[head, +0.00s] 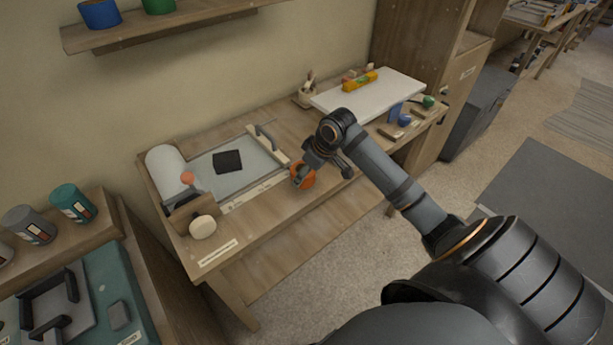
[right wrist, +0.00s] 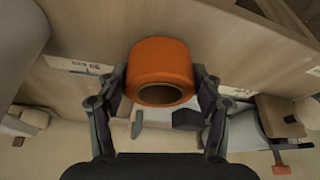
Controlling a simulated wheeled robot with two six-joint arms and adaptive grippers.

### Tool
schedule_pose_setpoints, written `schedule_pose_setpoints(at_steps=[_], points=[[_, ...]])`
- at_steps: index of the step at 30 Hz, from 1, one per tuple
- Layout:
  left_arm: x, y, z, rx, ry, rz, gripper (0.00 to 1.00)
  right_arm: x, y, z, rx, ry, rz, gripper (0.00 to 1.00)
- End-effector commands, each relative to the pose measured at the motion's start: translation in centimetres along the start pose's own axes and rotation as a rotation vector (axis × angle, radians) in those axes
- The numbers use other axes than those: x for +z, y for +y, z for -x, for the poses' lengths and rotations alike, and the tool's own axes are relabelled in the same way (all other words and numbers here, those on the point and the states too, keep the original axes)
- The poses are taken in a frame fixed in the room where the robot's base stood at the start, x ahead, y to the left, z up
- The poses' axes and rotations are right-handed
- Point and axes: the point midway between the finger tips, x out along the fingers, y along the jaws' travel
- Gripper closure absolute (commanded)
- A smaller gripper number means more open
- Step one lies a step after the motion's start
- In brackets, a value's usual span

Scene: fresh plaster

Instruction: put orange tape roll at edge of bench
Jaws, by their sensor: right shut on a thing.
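The orange tape roll (head: 304,178) is at the front part of the wooden bench (head: 262,205), right of the grey board. My right gripper (head: 311,165) is shut on it. In the right wrist view the orange tape roll (right wrist: 160,62) sits between the two fingers of my right gripper (right wrist: 160,85), its hollow core showing. I cannot tell whether the roll touches the bench top. My left gripper is not in view.
A grey board (head: 240,182) with a dark block (head: 227,161) and a white roll (head: 165,163) lie left. A round beige item (head: 203,227) stands near the front left. A white board (head: 368,95) lies right. Bare bench top shows along the front edge.

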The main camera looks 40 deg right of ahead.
Motion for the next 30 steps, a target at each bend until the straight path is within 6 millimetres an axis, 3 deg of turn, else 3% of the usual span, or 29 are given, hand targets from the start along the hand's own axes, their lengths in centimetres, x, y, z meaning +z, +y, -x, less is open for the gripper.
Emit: schedule_pose_setpoints(at_steps=[3,11,12,17,26,30], points=[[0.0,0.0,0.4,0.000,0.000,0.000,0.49,0.7,-0.1,-1.5,-0.002,-0.002,-0.002,0.65],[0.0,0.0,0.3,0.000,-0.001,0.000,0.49,0.8,0.0,-1.7,0.000,-0.001,0.000,0.65],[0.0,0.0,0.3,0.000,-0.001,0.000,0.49,0.8,0.0,-1.7,0.001,-0.001,0.000,0.31],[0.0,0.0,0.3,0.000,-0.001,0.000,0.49,0.8,0.0,-1.7,0.001,-0.001,0.000,0.10],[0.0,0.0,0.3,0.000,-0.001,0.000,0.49,0.8,0.0,-1.7,0.001,0.000,0.000,0.10],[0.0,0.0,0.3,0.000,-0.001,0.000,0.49,0.7,0.2,-0.5,0.006,0.000,0.002,0.10]])
